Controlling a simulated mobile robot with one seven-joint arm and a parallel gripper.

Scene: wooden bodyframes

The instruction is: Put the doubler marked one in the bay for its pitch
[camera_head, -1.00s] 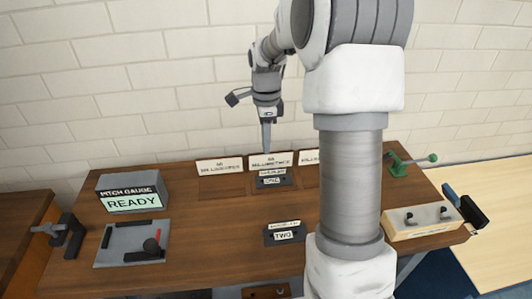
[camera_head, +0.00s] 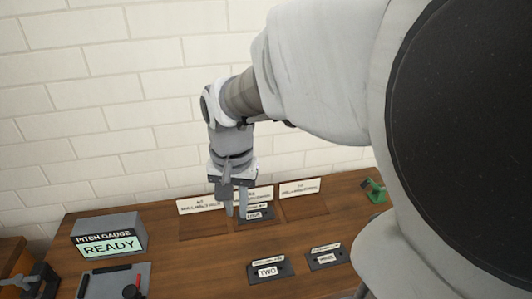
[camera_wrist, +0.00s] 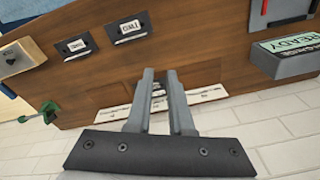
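The doubler marked ONE (camera_head: 259,214) is a dark plate with white labels. It lies in the middle one of three shallow bays at the back of the bench, partly hidden by my gripper in the head view. My gripper (camera_head: 236,214) points down just left of and in front of it in that view, fingers apart and empty. In the wrist view my open fingers (camera_wrist: 160,74) frame part of a dark plate with a white label (camera_wrist: 158,88). White cards stand behind the left bay (camera_head: 203,229), middle bay and right bay (camera_head: 305,206); their figures are too blurred to read.
Doublers TWO (camera_head: 285,269) and THREE (camera_head: 341,256) lie on the bench in front of the bays. The pitch gauge (camera_head: 108,239) at left reads READY. A green clamp (camera_head: 373,190) is at the right back. The left and right bays look empty.

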